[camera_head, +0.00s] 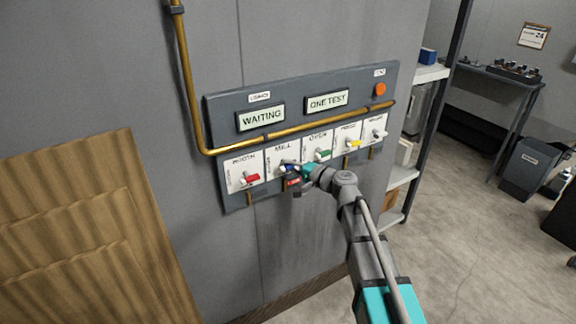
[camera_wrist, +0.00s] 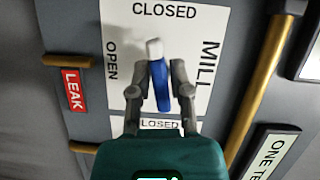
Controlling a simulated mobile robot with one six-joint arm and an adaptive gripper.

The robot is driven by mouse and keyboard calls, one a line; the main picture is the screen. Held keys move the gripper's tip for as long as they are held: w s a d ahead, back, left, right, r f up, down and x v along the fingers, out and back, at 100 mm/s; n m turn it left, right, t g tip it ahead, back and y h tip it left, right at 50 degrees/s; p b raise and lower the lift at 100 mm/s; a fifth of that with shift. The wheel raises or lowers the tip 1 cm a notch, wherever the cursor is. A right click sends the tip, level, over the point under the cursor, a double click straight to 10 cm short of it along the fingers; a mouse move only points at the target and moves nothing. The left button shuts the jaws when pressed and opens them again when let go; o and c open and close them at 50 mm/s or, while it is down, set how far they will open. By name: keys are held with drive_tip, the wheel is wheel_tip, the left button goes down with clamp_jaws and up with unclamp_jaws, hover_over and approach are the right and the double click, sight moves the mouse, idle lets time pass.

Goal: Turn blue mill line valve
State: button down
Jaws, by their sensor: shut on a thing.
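The blue mill valve handle (camera_wrist: 160,85) sits on the white MILL plate (camera_wrist: 205,95), which has OPEN and CLOSED printed on it. In the wrist view the handle lies close to the plate's long axis, its white hub end toward the CLOSED word at the top. My gripper (camera_wrist: 160,88) has its two fingers on either side of the blue handle, shut on it. In the head view my gripper (camera_head: 296,172) reaches the MILL plate (camera_head: 284,157) from the right and hides part of the handle (camera_head: 289,167).
The panel (camera_head: 225,103) also carries a red-handled valve (camera_head: 251,179), a green one (camera_head: 324,154), a yellow one (camera_head: 352,143) and a white one. A brass pipe (camera_head: 300,128) runs above them. A red LEAK tag (camera_wrist: 75,90) hangs nearby. A shelf (camera_head: 432,73) stands right of the panel.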

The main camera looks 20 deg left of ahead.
drive_tip(key=shift+d, duration=0.1)
drive_tip(key=c, duration=0.8)
unclamp_jaws()
drive_tip(key=shift+o, duration=0.6)
